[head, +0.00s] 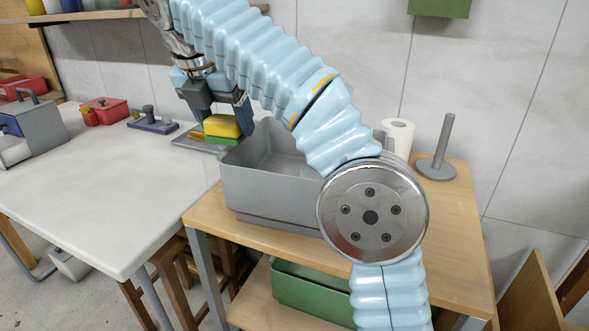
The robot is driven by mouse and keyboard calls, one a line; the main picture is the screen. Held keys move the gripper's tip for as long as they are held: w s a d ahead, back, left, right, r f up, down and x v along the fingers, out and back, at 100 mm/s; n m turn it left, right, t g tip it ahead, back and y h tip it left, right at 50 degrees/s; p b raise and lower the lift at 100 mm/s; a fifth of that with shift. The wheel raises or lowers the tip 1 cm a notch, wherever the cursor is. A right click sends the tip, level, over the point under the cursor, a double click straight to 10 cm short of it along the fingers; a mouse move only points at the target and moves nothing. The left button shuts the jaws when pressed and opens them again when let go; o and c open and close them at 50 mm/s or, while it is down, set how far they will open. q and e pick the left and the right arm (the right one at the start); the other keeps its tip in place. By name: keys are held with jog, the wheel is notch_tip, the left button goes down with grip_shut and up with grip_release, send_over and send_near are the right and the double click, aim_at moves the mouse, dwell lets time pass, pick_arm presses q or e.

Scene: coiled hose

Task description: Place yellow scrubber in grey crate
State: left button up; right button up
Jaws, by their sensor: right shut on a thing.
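The yellow scrubber (222,125) is a small yellow block with a green underside. My right gripper (217,112) is shut on it and holds it at the left end of the grey crate, around rim height. The grey crate (265,188) is a deep, open-topped box on the wooden table. Its far right part is hidden behind my right arm. Whether the scrubber is over the crate's opening or just outside its left wall, I cannot tell. My left gripper is not in view.
A white-topped table (90,205) stands at left, with a red box (104,111) and a blue-based tool (152,124). A paper roll (398,138) and a grey upright post (441,150) stand behind right on the wooden table (455,225). A green crate (310,293) sits on the shelf below.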

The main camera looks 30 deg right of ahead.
jog(key=d+f, duration=0.2)
jog(key=d, duration=0.1)
jog(key=s+d+f+b, duration=0.1)
jog(key=d+f, duration=0.2)
jog(key=d, duration=0.1)
jog(key=d+f, duration=0.2)
jog(key=d, duration=0.1)
jog(key=shift+s+d+f+b, duration=0.15)
jog(key=shift+d+f+b, duration=0.1)
jog(key=shift+d+b, duration=0.1)
jog(key=shift+d+f, duration=0.4)
jog(key=shift+f, duration=0.05)
jog(key=shift+s+d+f+b, duration=0.1)
jog(key=shift+f+b, duration=0.1)
jog(key=shift+f, duration=0.4)
jog(key=shift+w+d+f+b, duration=0.1)
jog(key=shift+f+b, duration=0.15)
jog(key=shift+f, duration=0.4)
jog(key=shift+s+d+f+b, duration=0.1)
jog(key=shift+f+b, duration=0.1)
jog(key=shift+f, duration=0.4)
jog(key=o, duration=0.9)
jog(key=shift+f, duration=0.1)
jog(key=shift+o, duration=0.2)
jog(key=p+v, duration=0.3)
jog(key=v, duration=0.9)
